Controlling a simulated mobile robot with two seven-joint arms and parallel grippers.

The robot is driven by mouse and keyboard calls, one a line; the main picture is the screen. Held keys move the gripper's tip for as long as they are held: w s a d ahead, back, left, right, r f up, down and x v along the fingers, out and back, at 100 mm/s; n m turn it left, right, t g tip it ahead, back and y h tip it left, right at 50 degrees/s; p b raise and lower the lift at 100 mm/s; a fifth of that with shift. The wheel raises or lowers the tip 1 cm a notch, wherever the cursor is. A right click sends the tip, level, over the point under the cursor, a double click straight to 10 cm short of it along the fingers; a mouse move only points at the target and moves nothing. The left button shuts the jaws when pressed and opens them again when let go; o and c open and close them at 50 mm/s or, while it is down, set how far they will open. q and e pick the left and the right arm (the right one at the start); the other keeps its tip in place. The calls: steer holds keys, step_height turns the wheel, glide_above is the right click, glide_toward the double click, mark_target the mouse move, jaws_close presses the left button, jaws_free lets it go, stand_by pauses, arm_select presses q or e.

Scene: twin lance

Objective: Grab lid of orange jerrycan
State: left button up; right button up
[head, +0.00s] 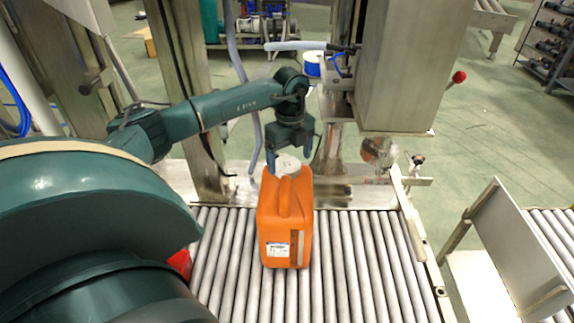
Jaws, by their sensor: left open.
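An orange jerrycan (285,222) stands upright on the roller conveyor, with a label low on its front. Its pale grey lid (288,164) is on top at the far end. My left gripper (290,158) points down over the lid, with its fingers on either side of it. It is open, and I cannot tell whether the fingers touch the lid. My right gripper is not in view.
Metal rollers (350,270) extend around the jerrycan, and the rollers to its right are clear. A steel machine column (410,70) stands behind to the right. A slanted metal plate (515,245) stands at the right. A red object (180,263) shows partly beside my left arm.

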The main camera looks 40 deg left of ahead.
mark_target(287, 167)
arm_select(q)
step_height(287, 167, down, 2)
steer(key=shift+f, duration=0.1)
steer(key=c, duration=1.1)
